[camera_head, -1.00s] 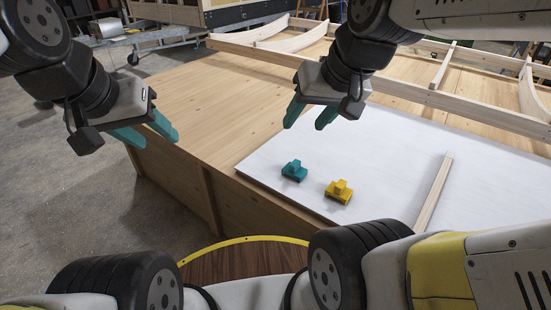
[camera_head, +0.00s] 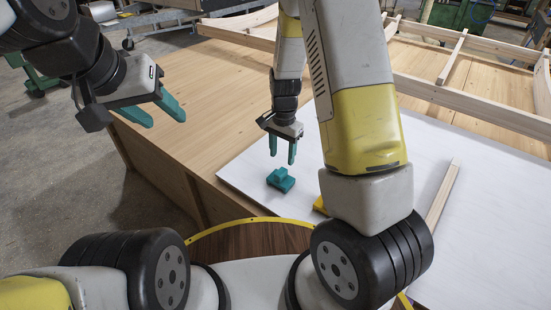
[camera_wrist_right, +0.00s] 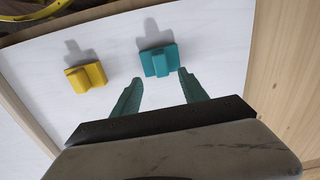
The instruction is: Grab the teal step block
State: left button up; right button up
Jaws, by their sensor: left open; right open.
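The teal step block (camera_head: 281,180) sits on the white board, near its left edge. In the right wrist view the teal step block (camera_wrist_right: 158,59) lies just beyond the fingertips, closer to the right-hand finger. My right gripper (camera_head: 282,158) is open and empty, its fingers pointing down just above and behind the block. In the right wrist view the right gripper (camera_wrist_right: 160,76) shows both teal fingers spread apart with nothing between them. My left gripper (camera_head: 168,117) is open and empty, left of the board and away from the block.
A yellow step block (camera_head: 320,205) is partly hidden behind my right arm; it shows fully in the right wrist view (camera_wrist_right: 85,77). The white board (camera_head: 240,173) lies on a wooden platform (camera_head: 210,85). A wooden strip (camera_head: 441,195) lies on the board's right. Wooden frame rails stand behind.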

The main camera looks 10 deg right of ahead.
aim_at(281, 171)
notch_tip(281, 171, down, 9)
jog(key=shift+a+r, duration=0.15)
grip_shut()
dwell(0.5)
